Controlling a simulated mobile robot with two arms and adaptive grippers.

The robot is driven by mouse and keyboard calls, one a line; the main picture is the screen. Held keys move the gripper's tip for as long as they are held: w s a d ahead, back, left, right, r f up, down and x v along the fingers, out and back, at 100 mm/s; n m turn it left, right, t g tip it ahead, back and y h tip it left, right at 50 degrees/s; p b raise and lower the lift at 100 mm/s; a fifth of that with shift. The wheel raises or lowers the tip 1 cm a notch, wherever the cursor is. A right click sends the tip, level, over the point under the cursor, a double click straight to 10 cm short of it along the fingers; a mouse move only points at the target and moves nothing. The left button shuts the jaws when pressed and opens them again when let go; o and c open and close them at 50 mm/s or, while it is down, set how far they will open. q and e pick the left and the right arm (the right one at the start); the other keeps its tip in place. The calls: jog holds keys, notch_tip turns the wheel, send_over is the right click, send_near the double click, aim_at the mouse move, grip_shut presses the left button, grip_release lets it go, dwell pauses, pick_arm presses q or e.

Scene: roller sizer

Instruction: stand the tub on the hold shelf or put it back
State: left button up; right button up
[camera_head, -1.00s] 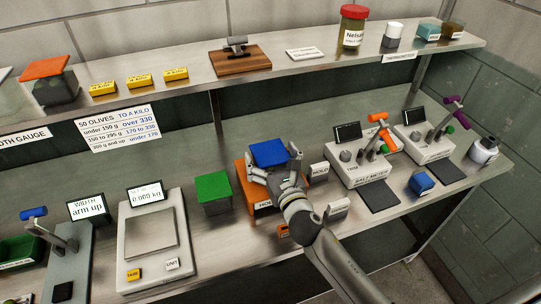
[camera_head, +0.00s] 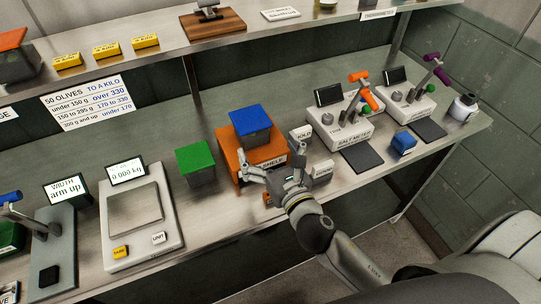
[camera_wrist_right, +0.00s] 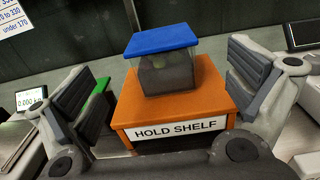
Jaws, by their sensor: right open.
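A tub with a blue lid (camera_head: 250,119) stands upright on the orange hold shelf (camera_head: 230,158). In the right wrist view the blue-lidded tub (camera_wrist_right: 163,70) rests on the orange top, above the label on the hold shelf (camera_wrist_right: 135,108). My right gripper (camera_head: 277,163) is open and empty in front of the shelf, apart from the tub. In the wrist view its fingers (camera_wrist_right: 168,88) are spread wide to either side of the tub. A tub with a green lid (camera_head: 197,160) stands on the bench just left of the shelf. My left gripper is not in view.
A scale reading 0.000 kg (camera_head: 135,215) stands left of the green-lidded tub. Small signs (camera_head: 301,134) and a salt meter (camera_head: 340,128) stand to the right. An upper shelf (camera_head: 270,40) runs behind, holding yellow blocks and a wooden board.

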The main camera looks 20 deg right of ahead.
jog(key=shift+s, duration=1)
